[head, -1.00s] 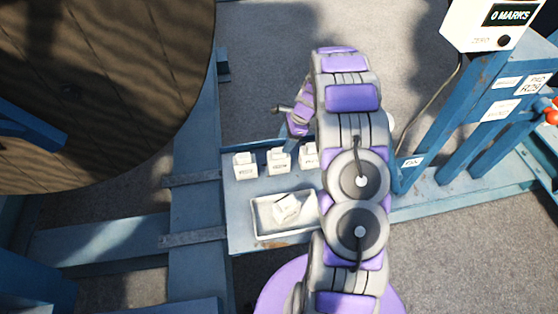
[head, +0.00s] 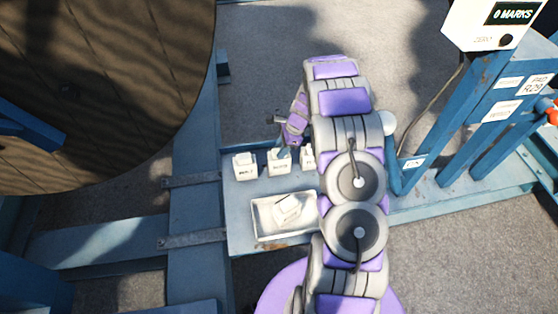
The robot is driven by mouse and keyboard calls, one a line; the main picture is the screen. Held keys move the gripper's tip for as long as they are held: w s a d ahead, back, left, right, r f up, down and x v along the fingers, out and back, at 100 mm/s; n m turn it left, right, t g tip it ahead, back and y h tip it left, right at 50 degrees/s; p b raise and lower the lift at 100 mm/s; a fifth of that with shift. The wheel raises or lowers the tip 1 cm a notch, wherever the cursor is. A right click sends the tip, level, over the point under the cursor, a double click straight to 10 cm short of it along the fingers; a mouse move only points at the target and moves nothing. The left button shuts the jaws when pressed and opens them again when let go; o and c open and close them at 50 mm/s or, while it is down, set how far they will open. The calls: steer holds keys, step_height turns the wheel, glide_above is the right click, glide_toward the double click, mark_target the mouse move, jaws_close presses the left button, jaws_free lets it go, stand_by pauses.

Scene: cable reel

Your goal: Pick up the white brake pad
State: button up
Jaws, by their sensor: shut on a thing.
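A row of small white labelled blocks stands on the blue-grey shelf (head: 238,217): a left block (head: 245,168), a middle block (head: 279,165) and a right block (head: 307,160) partly hidden by my arm. Their labels are too small to read surely, so I cannot tell which is the brake pad. Another white piece (head: 288,207) lies tilted in a shallow pale tray in front of the row. My gripper (head: 284,152) points down at the top of the middle block and is shut on it. The fingertips are small and partly hidden by the wrist.
The pale tray (head: 258,231) takes up the front of the shelf. A large wooden reel (head: 100,90) stands at the left. A blue frame with a display box (head: 490,25) rises at the right. Open floor (head: 270,60) lies behind the shelf.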

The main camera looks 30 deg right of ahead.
jaws_close()
stand_by(0.8)
